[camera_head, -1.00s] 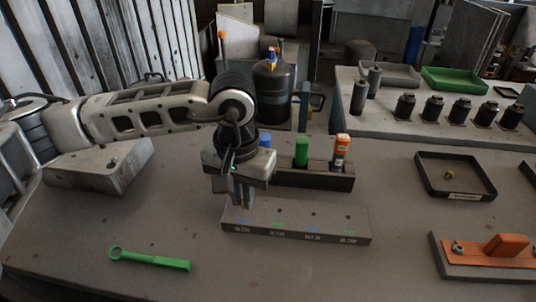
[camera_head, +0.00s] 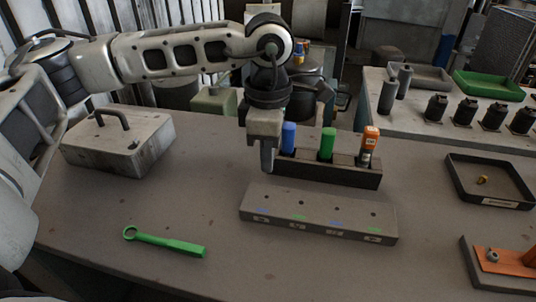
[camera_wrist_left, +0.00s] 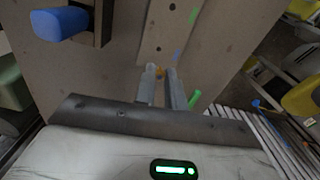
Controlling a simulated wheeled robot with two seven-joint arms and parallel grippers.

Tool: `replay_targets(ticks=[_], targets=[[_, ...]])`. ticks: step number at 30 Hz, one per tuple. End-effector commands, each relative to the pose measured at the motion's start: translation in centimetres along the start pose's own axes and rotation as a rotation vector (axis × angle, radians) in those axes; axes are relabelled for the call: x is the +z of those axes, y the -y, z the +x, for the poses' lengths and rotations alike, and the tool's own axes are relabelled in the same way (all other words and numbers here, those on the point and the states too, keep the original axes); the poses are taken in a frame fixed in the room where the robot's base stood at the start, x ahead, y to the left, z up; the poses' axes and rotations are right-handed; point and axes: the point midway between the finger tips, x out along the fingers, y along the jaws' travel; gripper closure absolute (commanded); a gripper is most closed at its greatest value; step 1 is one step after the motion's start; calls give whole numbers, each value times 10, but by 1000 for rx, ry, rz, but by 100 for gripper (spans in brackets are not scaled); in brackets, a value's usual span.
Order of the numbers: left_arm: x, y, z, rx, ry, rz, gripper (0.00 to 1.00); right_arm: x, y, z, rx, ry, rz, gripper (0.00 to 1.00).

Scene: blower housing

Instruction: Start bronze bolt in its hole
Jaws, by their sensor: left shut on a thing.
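My left gripper (camera_head: 267,170) hangs upright just over the left end of a long grey block (camera_head: 318,224). The block has a row of several small holes, with blue and green marks and labels along its front. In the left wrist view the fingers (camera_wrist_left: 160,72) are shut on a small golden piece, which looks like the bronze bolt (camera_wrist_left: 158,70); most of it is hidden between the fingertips. The block (camera_wrist_left: 165,30) lies beyond the tips, and the tips appear apart from it. My right gripper is not in view.
A rack (camera_head: 325,172) with blue, green and orange handled tools stands behind the block. A green ring wrench (camera_head: 165,241) lies at front left, a grey case (camera_head: 118,148) at back left. At right are a dark tray (camera_head: 497,201) with a small golden piece (camera_head: 482,180) and an orange fixture (camera_head: 505,262).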

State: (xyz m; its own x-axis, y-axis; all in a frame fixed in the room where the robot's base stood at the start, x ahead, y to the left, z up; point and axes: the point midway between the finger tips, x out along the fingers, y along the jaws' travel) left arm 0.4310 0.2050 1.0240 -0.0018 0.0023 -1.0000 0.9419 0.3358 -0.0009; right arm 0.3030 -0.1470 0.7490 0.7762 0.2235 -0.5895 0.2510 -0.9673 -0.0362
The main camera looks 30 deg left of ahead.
Motion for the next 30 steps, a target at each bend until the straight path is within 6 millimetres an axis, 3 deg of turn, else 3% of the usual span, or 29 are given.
replay_targets(ticks=[4, 11, 30], targets=[[0, -2, -2, 2, 2, -113, 99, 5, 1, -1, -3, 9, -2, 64], [0, -2, 3, 1, 2, -141, 99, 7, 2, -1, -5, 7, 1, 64], [0, -2, 60, 0, 2, -138, 99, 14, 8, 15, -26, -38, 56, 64]])
